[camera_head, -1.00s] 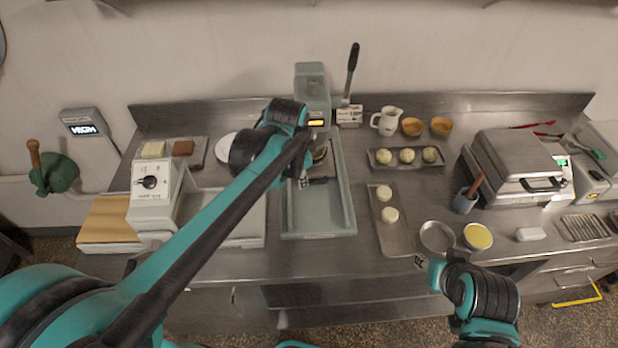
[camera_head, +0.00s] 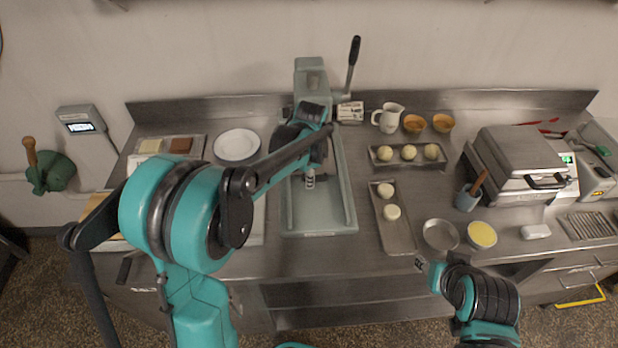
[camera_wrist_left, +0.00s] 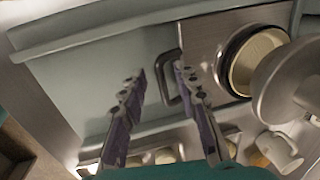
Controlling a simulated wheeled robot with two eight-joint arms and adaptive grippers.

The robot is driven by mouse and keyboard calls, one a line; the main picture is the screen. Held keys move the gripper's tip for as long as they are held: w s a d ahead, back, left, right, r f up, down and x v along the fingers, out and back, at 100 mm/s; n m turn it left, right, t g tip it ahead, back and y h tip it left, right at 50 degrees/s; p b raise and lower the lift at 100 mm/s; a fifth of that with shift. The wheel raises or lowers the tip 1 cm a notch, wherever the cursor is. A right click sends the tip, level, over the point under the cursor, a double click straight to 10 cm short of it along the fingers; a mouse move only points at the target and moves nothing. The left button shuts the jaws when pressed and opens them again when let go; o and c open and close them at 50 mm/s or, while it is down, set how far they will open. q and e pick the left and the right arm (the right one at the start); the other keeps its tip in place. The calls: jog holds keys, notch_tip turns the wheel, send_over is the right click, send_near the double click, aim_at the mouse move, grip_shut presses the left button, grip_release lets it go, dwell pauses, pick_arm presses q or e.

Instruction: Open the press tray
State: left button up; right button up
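The grey-green press (camera_head: 311,80) stands at the back of the counter, its long bed (camera_head: 345,215) reaching toward me. The steel press tray (camera_wrist_left: 207,35), with a round well, shows in the left wrist view; my left arm mostly hides it in the head view. Its dark loop handle (camera_wrist_left: 166,92) sticks out over the bed. My left gripper (camera_head: 309,181) is low over the bed; in the left wrist view its open fingers (camera_wrist_left: 160,71) appear on either side of the handle, contact unclear. My right gripper (camera_head: 421,264) is at the counter's front edge, its fingers too small to judge.
The press lever (camera_head: 353,62) stands up at the back. A tray with two dough balls (camera_head: 398,232) lies right of the bed. A white plate (camera_head: 237,145) is left of the press. A metal bowl (camera_head: 440,235) stands near my right gripper.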

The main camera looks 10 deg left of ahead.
pick_arm(q)
jog(key=shift+f, duration=0.1)
grip_shut()
jog(key=s+d, duration=0.1)
jog(key=s, duration=0.4)
jog(key=s+d+p, duration=0.1)
jog(key=s+d, duration=0.1)
jog(key=s, duration=0.3)
jog(key=s+d+p, duration=0.1)
jog(key=s+d, duration=0.1)
jog(key=s, duration=0.3)
jog(key=shift+s, duration=0.4)
grip_release()
notch_tip(320, 180, up, 12)
jog(key=s, duration=0.2)
jog(key=shift+d, duration=0.35)
